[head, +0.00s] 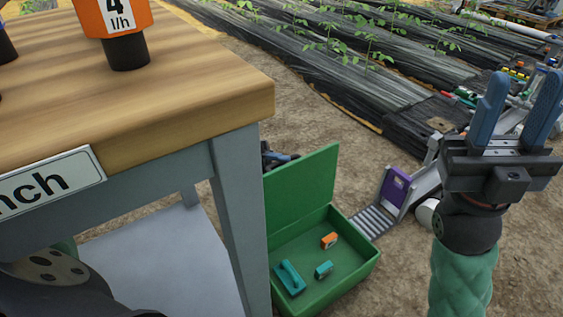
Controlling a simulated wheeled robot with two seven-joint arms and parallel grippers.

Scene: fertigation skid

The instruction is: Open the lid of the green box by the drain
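The green box (345,280) stands on the ground right of the bench leg. Its lid (303,188) is raised, standing up at the box's back left side, and the inside is open to view. In it lie a teal handled tool (289,278), a small teal piece (323,270) and a small orange piece (329,240). My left gripper (280,158) shows only in part, between the bench leg and the lid's top edge; whether it touches the lid is unclear. My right gripper (517,112) is raised at the right, fingers apart and empty. The drain grate (374,222) is beside the box.
A wooden-topped bench (190,90) fills the left, with an orange-and-black part (125,52) on it. Its grey leg (240,215) hides part of the box. A purple-faced item (396,188) stands by the drain. Planted rows under black film (330,60) lie behind bare soil.

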